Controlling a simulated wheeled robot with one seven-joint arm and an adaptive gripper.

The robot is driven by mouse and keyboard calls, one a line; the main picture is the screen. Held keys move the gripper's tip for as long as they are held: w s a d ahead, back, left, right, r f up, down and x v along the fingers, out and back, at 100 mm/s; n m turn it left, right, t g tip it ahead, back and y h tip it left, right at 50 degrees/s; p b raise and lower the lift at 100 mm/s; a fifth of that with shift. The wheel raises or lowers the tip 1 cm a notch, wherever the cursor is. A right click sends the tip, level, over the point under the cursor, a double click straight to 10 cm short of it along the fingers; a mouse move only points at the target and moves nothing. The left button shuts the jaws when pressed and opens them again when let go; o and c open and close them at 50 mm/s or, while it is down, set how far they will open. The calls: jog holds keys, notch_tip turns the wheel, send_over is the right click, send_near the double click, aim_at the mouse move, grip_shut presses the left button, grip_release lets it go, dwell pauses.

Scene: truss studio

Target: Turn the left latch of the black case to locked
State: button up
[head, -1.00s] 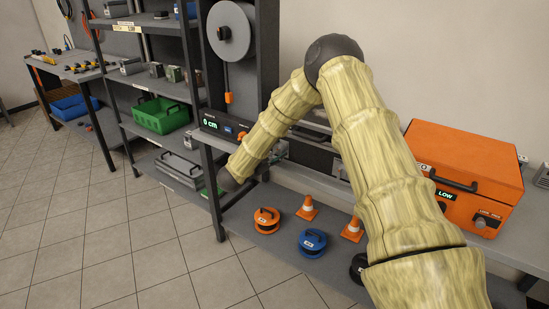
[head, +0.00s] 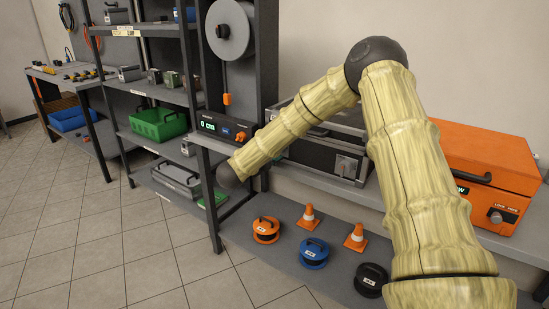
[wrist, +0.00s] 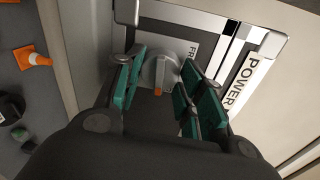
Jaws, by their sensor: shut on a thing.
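The black case (head: 312,153), dark with silver edges, lies on the counter in the head view, partly hidden behind my arm. A silver latch (head: 346,166) shows on the right part of its front. The case's left latch is not clear there. In the wrist view a round grey turn-latch (wrist: 158,70) with an orange mark sits beside a white label (wrist: 188,58) reading "FR", partly covered. The orange mark points to the picture's bottom. My gripper (wrist: 160,82) has teal pads on both sides of this latch and is shut on it. My fingers are hidden in the head view.
An orange case (head: 488,165) stands right on the counter. A box with a "0 cm" display (head: 222,127) stands left of the black case. A white "POWER" label (wrist: 240,85) is near my right finger.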

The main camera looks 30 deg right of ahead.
jog(key=shift+s+f+m+b, duration=0.1)
jog(key=shift+f+m+b, duration=0.1)
jog(key=shift+m+b, duration=0.35)
jog(key=o, duration=1)
jog(key=shift+r, duration=0.1)
jog(key=v, duration=1.2)
